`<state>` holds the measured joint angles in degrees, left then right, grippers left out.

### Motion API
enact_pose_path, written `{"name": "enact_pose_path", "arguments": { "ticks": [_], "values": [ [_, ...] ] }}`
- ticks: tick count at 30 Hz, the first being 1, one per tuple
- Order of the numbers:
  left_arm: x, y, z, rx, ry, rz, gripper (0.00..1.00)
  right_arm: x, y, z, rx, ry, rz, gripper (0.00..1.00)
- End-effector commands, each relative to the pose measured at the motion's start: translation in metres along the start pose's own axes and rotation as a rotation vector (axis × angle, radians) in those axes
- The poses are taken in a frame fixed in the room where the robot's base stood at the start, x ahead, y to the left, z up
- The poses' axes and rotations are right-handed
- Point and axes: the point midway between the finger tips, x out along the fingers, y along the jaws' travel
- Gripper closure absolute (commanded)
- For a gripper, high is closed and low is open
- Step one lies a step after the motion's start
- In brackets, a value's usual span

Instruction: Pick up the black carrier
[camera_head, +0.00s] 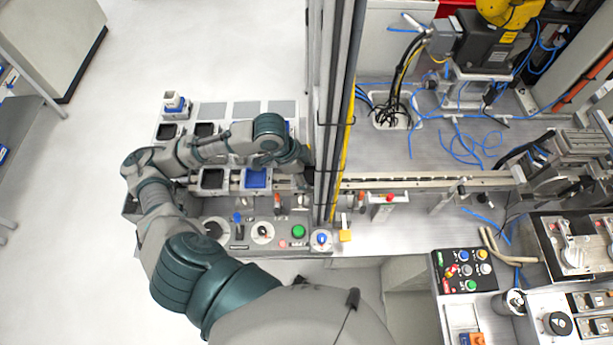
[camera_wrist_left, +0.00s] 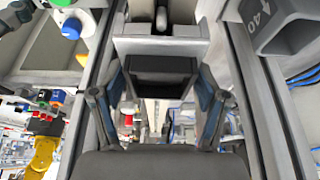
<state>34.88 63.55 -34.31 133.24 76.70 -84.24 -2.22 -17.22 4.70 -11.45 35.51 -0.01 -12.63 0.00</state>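My left gripper (camera_head: 306,178) is at the conveyor beside the vertical post, partly hidden by my own arm and the post. In the left wrist view my left gripper (camera_wrist_left: 161,75) has its two blue-padded fingers apart, one on each side of a black carrier (camera_wrist_left: 160,68) with a grey edge. The fingertips are very close to its sides; I cannot tell whether they press on it. Another black carrier (camera_head: 212,179) sits on the conveyor to the left, beside a carrier with a blue inside (camera_head: 256,179). My right gripper is not in view.
The vertical post (camera_head: 335,110) stands close to my left gripper. A control panel with a green button (camera_head: 298,231) lies in front of the conveyor. A tray with several dark carriers (camera_head: 205,129) is behind it. The conveyor rail (camera_head: 430,183) runs on to the right.

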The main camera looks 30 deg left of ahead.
Motion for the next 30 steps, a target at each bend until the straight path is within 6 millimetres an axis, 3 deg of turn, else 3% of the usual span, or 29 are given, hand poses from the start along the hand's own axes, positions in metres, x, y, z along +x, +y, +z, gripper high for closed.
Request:
{"name": "enact_pose_path", "arguments": {
  "ticks": [1, 4, 5, 13, 18, 26, 27, 30],
  "values": [
    [0.0, 0.0, 0.0, 0.0, 0.0, 0.0, 0.5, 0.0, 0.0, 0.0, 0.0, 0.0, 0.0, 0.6],
    [0.0, -0.001, 0.0, -0.001, -0.001, 0.0, 0.75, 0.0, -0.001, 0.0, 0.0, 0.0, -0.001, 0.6],
    [0.0, -0.001, 0.0, 0.0, 0.0, -0.001, 0.76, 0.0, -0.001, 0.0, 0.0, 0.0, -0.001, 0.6],
    [-0.002, -0.001, 0.0, -0.001, 0.0, -0.001, 0.76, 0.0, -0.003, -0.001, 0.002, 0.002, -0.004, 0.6],
    [-0.014, -0.001, -0.005, -0.001, 0.002, -0.003, 0.76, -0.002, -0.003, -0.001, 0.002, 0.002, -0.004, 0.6],
    [-0.024, -0.001, 0.031, -0.006, -0.006, -0.003, 0.76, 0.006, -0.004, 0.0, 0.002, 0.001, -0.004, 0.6],
    [-0.026, -0.001, 0.037, -0.004, -0.007, -0.003, 0.76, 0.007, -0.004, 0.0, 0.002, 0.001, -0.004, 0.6],
    [-0.055, -0.002, 0.02, 0.002, 0.006, -0.007, 0.76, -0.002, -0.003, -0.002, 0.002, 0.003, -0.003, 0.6]
  ]
}}
